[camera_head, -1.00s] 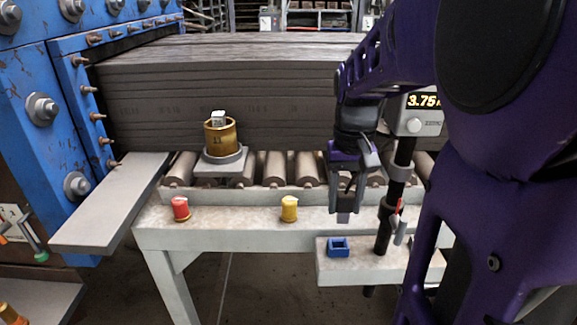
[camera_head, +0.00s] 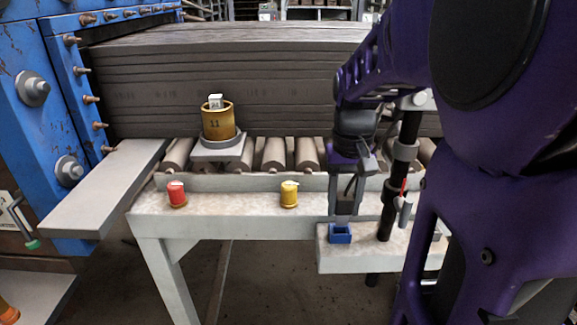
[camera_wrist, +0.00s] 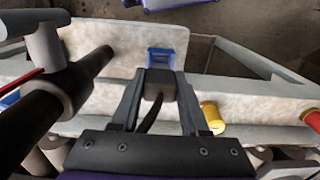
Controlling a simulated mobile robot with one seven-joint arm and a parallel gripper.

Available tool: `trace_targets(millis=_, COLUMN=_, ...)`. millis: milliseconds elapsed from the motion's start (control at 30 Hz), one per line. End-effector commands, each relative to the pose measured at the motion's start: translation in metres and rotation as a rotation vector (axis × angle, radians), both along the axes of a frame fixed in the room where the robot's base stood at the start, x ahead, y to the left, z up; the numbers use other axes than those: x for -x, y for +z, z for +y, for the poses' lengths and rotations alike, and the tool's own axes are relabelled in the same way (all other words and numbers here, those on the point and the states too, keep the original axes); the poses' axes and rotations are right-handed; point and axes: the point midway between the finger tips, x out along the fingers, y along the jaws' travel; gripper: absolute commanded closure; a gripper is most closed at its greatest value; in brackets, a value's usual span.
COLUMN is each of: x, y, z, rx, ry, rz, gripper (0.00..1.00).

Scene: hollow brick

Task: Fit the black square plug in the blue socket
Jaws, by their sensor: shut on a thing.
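The blue socket (camera_head: 340,234) sits on the small stone-topped shelf at the front of the bench. My gripper (camera_head: 346,214) points down right above the socket. In the wrist view, my gripper (camera_wrist: 160,95) is shut on the black square plug (camera_wrist: 159,84), which lies between the two fingers. The blue socket (camera_wrist: 160,58) shows just beyond the plug in that view, its near side covered by the plug. In the head view the plug is hard to make out between the fingertips. I cannot tell whether the plug has entered the socket.
A black post (camera_head: 389,200) stands on the shelf close to the right of my gripper. A red knob (camera_head: 177,194) and a yellow knob (camera_head: 289,194) sit on the bench at left. A brass cup (camera_head: 218,122) stands behind, near the rollers (camera_head: 274,155).

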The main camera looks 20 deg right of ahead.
Motion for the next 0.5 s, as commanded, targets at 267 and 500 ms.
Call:
trace_targets(millis=267, x=0.0000, y=-0.0060, z=0.0000, rx=0.000, ry=0.000, rz=0.000, gripper=1.00)
trace_targets(millis=500, x=0.0000, y=-0.0103, z=0.0001, rx=0.000, ry=0.000, rz=0.000, gripper=1.00)
